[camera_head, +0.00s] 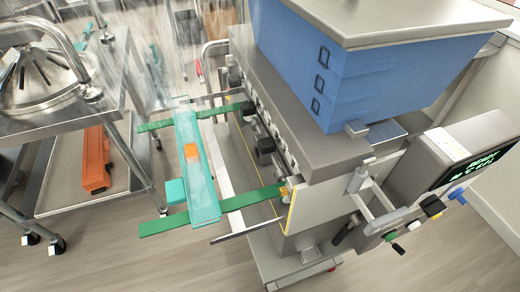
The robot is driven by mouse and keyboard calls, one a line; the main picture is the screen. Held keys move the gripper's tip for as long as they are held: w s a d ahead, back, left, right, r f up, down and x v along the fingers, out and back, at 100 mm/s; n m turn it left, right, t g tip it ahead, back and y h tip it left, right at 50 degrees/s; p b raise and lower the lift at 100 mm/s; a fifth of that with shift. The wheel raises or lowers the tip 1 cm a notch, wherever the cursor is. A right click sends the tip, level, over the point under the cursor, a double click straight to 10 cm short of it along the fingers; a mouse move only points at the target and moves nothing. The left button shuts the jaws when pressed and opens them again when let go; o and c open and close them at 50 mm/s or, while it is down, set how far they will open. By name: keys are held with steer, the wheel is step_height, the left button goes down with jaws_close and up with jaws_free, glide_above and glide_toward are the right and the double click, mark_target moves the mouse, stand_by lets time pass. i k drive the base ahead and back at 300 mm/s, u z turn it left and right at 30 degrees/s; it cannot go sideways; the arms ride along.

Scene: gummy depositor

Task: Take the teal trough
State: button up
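A long, narrow teal trough (203,195) lies in front of the depositor, running from upper left to lower right. It rests across two green bars, a far one (155,124) and a near one (165,223), that stick out from the machine's left side. A small orange patch (191,151) shows near the trough's middle. A small teal block (176,191) sits against the trough's left side near the near bar; I cannot tell if it is part of the trough. My gripper is not in view.
The depositor with its blue hopper (350,80) and a display box (455,155) fills the right. A metal cart (60,125) at left carries a round steel lid (40,75) and, lower, an orange trough (96,160). Wood floor (120,265) is clear in front.

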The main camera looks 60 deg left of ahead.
mark_target(204, 207)
steer(key=z, duration=0.75)
steer(key=k, duration=0.3)
steer(key=u, duration=1.7)
